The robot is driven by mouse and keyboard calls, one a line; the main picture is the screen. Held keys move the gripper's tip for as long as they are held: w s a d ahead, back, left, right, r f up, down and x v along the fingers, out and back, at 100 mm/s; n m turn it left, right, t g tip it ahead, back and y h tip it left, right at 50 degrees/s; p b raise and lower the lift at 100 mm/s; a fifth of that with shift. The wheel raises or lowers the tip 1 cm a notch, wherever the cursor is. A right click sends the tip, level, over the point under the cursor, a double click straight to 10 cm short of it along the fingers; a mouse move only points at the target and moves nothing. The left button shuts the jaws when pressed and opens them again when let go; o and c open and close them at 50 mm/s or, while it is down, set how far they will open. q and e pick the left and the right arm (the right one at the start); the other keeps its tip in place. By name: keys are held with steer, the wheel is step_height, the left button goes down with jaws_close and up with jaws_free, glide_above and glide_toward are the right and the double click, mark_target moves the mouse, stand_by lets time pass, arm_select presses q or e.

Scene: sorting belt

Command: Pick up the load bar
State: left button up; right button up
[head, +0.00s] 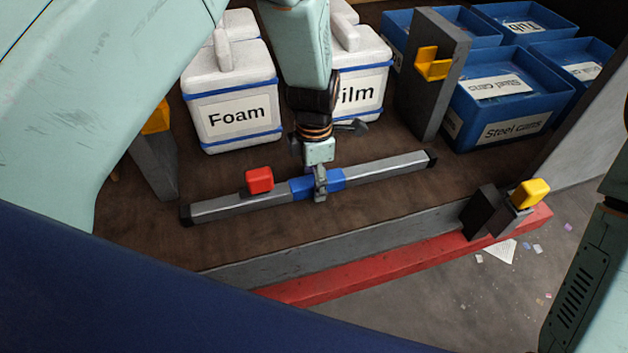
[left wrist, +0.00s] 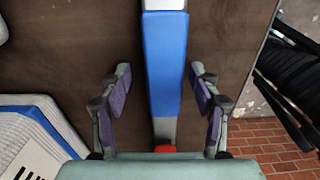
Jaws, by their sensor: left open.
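The load bar (head: 387,171) is a long grey bar with dark ends and a blue middle section (head: 300,188). It lies across the brown surface in the head view. A red block (head: 259,180) is on the bar, left of the blue section. My left gripper (head: 320,182) points down at the right part of the blue section. In the left wrist view the blue section (left wrist: 164,65) runs between the spread fingers of the open left gripper (left wrist: 161,78), with a gap on each side. My right gripper is out of view.
White boxes labelled Foam (head: 237,113) and Film (head: 357,95) stand behind the bar. Blue bins (head: 503,130) stand at the back right. A red edge (head: 400,254) runs along the front.

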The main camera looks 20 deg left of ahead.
arm_select(q)
steer(key=shift+s+d+r, duration=0.15)
steer(key=shift+d, duration=0.55)
steer(key=shift+c, duration=0.8)
steer(key=shift+a, duration=0.65)
steer(key=c, duration=0.6)
steer(key=shift+d, duration=0.5)
jaws_close()
steer(key=shift+w+a, duration=0.25)
steer(key=shift+a, duration=0.1)
